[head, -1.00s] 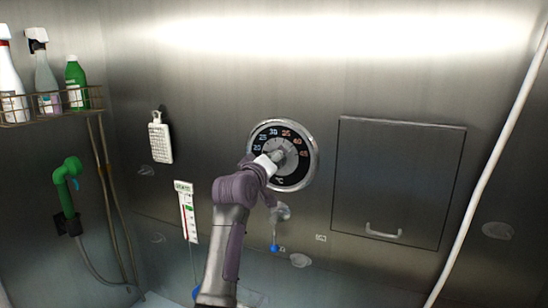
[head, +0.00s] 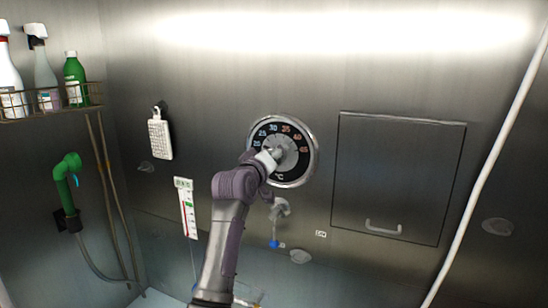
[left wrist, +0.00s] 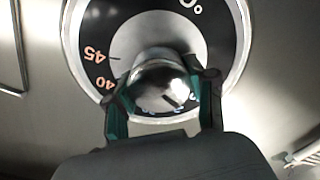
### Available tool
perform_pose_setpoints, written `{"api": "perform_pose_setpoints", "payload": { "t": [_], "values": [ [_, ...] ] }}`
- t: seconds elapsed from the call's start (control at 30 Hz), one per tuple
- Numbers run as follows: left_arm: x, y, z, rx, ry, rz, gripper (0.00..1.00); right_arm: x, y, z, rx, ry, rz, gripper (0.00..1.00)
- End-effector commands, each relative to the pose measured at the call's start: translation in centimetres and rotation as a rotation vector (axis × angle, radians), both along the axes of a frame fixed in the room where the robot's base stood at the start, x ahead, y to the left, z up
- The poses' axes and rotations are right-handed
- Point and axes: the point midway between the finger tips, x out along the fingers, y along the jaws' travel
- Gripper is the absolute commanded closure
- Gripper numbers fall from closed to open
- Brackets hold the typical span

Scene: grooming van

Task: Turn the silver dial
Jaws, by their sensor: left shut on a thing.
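The silver dial (head: 289,153) is on the back metal wall, a round grey knob in a black ring with temperature numbers from about 20 to 45 and a °C mark. In the left wrist view the dial's domed silver knob (left wrist: 160,82) sits between the two dark green fingers of my left gripper (left wrist: 162,100), which is shut on it. A dark pointer line shows on the knob. In the head view my left gripper (head: 268,158) reaches the dial from below left and hides part of its face. My right gripper is not in view.
A closed metal hatch (head: 397,180) is right of the dial. A blue-tipped tap (head: 277,225) and a thermometer strip (head: 187,208) are below.

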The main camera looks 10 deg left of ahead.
Motion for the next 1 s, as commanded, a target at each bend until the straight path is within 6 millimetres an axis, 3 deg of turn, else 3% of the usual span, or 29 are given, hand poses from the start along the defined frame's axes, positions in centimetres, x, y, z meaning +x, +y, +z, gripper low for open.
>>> {"api": "perform_pose_setpoints", "payload": {
  "t": [0.5, 1.0],
  "values": [
    [0.0, -0.1, -0.1, 0.442, -0.084, 0.001, 0.80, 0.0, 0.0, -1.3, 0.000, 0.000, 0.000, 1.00],
    [0.0, -0.2, 0.0, 0.910, -0.174, 0.000, 0.80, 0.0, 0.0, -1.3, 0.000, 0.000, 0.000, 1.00]
  ]
}}
